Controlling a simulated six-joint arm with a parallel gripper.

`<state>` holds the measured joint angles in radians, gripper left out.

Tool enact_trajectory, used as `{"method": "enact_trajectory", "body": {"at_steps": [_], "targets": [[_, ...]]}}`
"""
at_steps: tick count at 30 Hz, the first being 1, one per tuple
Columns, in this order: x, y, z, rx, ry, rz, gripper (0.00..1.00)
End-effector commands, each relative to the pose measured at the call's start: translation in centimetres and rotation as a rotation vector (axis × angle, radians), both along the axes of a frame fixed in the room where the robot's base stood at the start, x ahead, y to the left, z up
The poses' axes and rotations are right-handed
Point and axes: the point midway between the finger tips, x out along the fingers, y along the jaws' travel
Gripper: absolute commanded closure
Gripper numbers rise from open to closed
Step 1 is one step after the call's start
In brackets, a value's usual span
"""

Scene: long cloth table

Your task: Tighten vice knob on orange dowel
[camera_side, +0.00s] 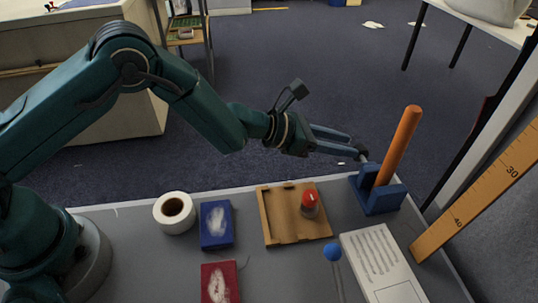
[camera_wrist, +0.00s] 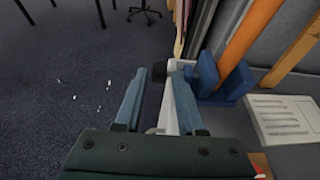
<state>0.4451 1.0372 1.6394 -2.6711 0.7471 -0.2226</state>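The orange dowel (camera_side: 398,145) stands tilted in the blue vice (camera_side: 378,199) at the table's back right. They also show in the wrist view, the dowel (camera_wrist: 247,35) and the vice (camera_wrist: 215,82).
A wooden tray (camera_side: 284,232) with a red-topped jar (camera_side: 310,204) stands left of the vice. A white tape roll (camera_side: 174,212), blue box (camera_side: 216,225), red box (camera_side: 220,283), blue-ended tool (camera_side: 333,253) and printed sheet (camera_side: 380,262) lie nearby. A wooden ruler (camera_side: 480,195) leans at right.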

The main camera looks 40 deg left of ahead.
Motion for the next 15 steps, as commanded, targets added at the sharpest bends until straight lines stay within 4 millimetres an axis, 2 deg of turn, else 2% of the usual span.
{"method": "enact_trajectory", "body": {"at_steps": [5,15], "targets": [[0.2,-0.3,-0.6,0.000,-0.001,-0.001,0.61],[2.1,-2.2,-1.6,0.000,-0.003,-0.003,0.61]]}}
